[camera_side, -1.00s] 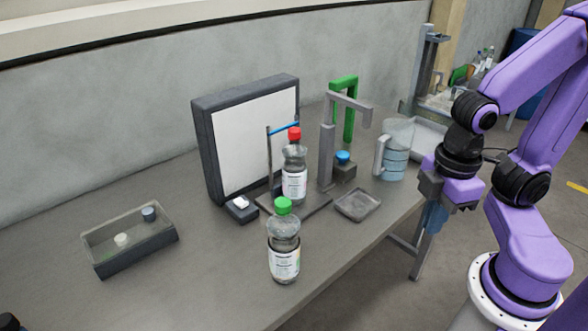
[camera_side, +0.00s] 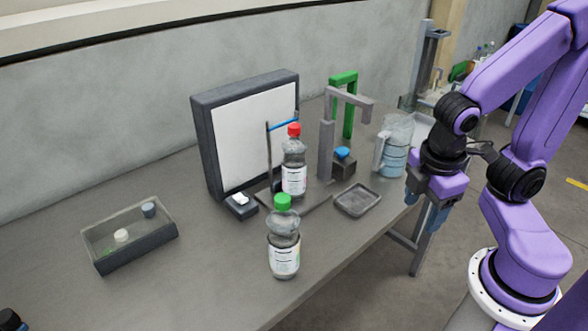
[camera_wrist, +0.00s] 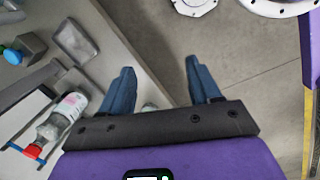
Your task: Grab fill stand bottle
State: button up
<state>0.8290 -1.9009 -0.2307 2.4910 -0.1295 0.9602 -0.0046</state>
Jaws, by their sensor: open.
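A clear bottle with a red cap (camera_side: 294,175) stands upright on a dark base in front of a white panel, left of the grey post stand (camera_side: 327,150). It also shows at the left of the wrist view (camera_wrist: 65,112). A second clear bottle, with a green cap (camera_side: 284,250), stands upright on the bare table nearer the side camera. My gripper (camera_side: 436,222) is at the table's right edge, pointing down, apart from both bottles. In the wrist view its blue fingers (camera_wrist: 160,75) are spread and empty.
A small grey tray (camera_side: 358,201) lies before the grey post, beside a block with a blue knob (camera_side: 343,153). A clear jug (camera_side: 393,150) stands behind it, near my gripper. An open box (camera_side: 130,237) sits at left.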

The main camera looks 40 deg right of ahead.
aim_at(293, 131)
jog(key=w+d+n+t+h, duration=0.25)
jog(key=w+h, duration=0.25)
jog(key=w, duration=0.4)
jog(key=w+d+n+t+h, duration=0.25)
jog(key=w+n+h, duration=0.2)
jog(key=w, duration=0.45)
jog(key=w+a+n+t, duration=0.2)
jog(key=w+n+t, duration=0.1)
jog(key=w, duration=0.1)
jog(key=w+a+n+t, duration=0.3)
jog(key=w, duration=0.1)
jog(key=w+a+n+t, duration=0.2)
jog(key=w+n+t, duration=0.1)
jog(key=w, duration=0.1)
jog(key=shift+w+a+f+y, duration=0.1)
jog(key=shift+a+f+y, duration=0.25)
jog(key=shift+a+f, duration=0.05)
jog(key=shift+a+x, duration=0.2)
jog(key=shift+x, duration=3.45)
jog(key=shift+w+r, duration=0.15)
grip_shut()
